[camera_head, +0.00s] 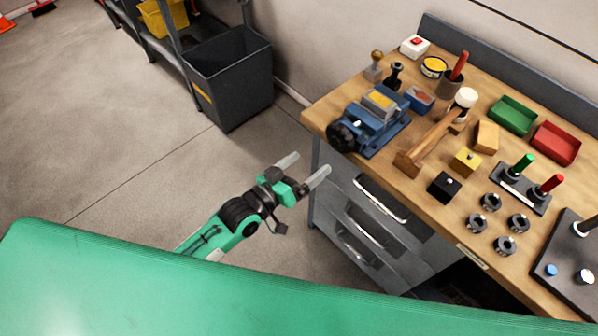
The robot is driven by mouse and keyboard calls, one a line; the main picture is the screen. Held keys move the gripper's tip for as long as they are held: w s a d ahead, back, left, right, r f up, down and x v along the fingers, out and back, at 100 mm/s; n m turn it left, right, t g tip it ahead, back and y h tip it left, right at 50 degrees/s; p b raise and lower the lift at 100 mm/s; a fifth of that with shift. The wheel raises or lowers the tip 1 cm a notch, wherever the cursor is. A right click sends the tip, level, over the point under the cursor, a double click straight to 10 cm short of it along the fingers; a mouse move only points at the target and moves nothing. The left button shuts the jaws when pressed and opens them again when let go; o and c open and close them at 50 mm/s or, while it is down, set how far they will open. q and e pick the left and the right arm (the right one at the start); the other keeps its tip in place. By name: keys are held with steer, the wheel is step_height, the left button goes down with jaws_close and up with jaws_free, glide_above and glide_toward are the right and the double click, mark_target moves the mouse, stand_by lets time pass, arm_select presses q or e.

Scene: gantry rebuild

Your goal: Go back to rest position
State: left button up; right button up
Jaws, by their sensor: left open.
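My left gripper (303,169) shows in the middle of the head view. Its two pale fingers are spread apart with nothing between them. It is in front of the grey drawer cabinet of the workbench (316,113), left of the bench top and clear of the things on it. The green and black left arm reaches up to it from behind my green body at the bottom. My right gripper is not in view.
The bench holds a blue vise (372,130), a mallet (430,140), green (513,116) and red (556,143) trays, blocks and several black rings. A dark bin (232,85) stands by the shelf. The floor at left is free.

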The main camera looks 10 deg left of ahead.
arm_select(q)
steer(key=shift+v, duration=0.9)
steer(key=s+a+f+g+y, duration=0.2)
steer(key=a+f, duration=0.2)
steer(key=f, duration=0.8)
steer(key=s+a+f+g+y, duration=0.1)
steer(key=a+f+y, duration=0.25)
steer(key=f, duration=0.75)
steer(key=s+a+f+g+y, duration=0.2)
steer(key=a+f, duration=0.2)
steer(key=f, duration=0.8)
steer(key=s+a+f+g+y, duration=0.2)
steer(key=s+a+f+g, duration=0.25)
steer(key=s+f, duration=0.85)
steer(key=s+a+f+g, duration=0.1)
steer(key=s+f, duration=0.3)
steer(key=s, duration=0.7)
steer(key=s+f+g+y, duration=0.1)
steer(key=s+f+g, duration=0.2)
steer(key=s, duration=0.8)
step_height(320, 180, down, 2)
steer(key=shift+a+f+m, duration=0.15)
steer(key=shift+a+m, duration=0.25)
